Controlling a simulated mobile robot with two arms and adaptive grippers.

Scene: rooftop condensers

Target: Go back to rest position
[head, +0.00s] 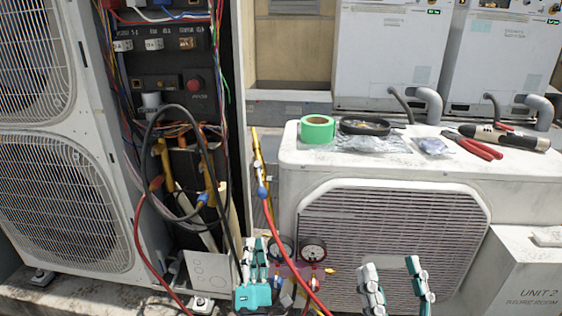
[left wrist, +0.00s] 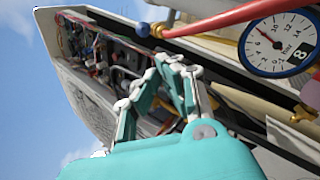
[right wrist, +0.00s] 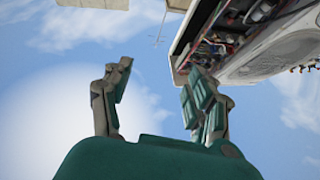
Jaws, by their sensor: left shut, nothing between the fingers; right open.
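My left gripper (head: 256,268) is low in the middle of the head view, in front of the open electrical panel and just left of the gauges. Its fingers are together and hold nothing. In the left wrist view (left wrist: 175,85) the fingers point toward the panel, with a round gauge (left wrist: 280,42) and a red hose (left wrist: 225,18) close by at the upper right. My right gripper (head: 395,283) is at the bottom right of centre in the head view, in front of the condenser grille. Its fingers are apart and empty, also in the right wrist view (right wrist: 157,95).
The tall condenser (head: 62,215) and wired panel (head: 170,60) stand at the left. A low white unit (head: 520,195) carries green tape (head: 317,129), a black tray (head: 365,126), plastic bags and red-handled pliers (head: 478,148). Hoses hang near my left gripper.

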